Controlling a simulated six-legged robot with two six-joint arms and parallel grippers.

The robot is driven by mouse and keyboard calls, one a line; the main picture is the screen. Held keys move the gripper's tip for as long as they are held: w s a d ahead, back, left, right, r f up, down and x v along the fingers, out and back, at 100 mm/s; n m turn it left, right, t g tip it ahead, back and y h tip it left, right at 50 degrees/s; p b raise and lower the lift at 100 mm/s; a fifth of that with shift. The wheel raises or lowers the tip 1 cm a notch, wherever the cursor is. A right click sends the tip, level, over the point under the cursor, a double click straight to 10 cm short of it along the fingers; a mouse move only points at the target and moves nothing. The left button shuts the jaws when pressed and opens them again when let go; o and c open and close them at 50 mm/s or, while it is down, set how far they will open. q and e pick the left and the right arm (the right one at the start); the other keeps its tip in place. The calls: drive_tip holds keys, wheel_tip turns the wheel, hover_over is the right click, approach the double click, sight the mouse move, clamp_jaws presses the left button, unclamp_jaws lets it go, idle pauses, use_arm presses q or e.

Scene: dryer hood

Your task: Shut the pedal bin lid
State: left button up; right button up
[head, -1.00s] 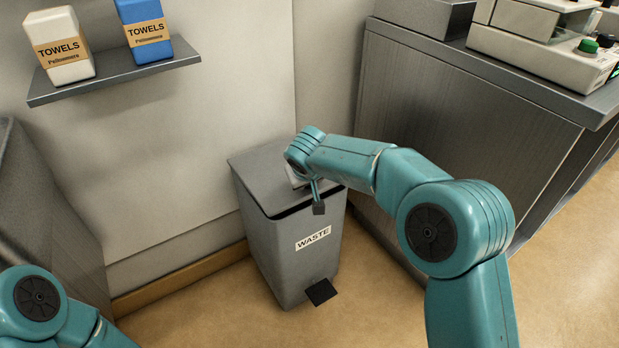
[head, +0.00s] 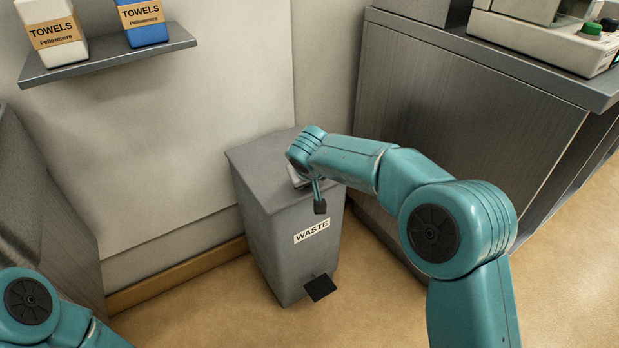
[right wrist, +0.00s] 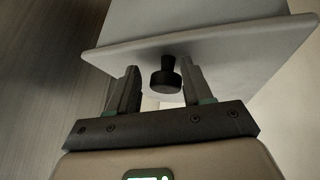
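The grey pedal bin (head: 278,240) with a WASTE label stands upright on the floor against the wall. Its lid (head: 262,155) lies level on the bin, with no dark gap visible along the front. My right gripper (head: 308,192) is at the lid's front right, one dark finger hanging past the front edge. Whether it touches the lid is unclear. In the right wrist view its two fingers (right wrist: 155,92) are apart, near a grey panel edge, with a small black piece between them that I cannot identify. The black pedal (head: 320,288) sticks out low at the front. My left gripper is out of view.
A metal counter (head: 450,110) stands close on the right, with equipment on top. A shelf (head: 108,55) with towel packs hangs on the wall at upper left. A grey cabinet side (head: 40,210) is at left. Floor in front of the bin is clear.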

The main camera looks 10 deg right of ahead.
drive_tip(key=shift+s+a+f, duration=0.1)
drive_tip(key=shift+s+f, duration=0.05)
drive_tip(key=shift+f, duration=0.3)
drive_tip(key=shift+s+a+f, duration=0.1)
drive_tip(key=shift+f, duration=0.3)
drive_tip(key=shift+r, duration=0.15)
drive_tip(key=p+v, duration=0.4)
drive_tip(key=v, duration=1.3)
drive_tip(key=shift+w+d+r, duration=0.2)
drive_tip(key=shift+w+r, duration=0.15)
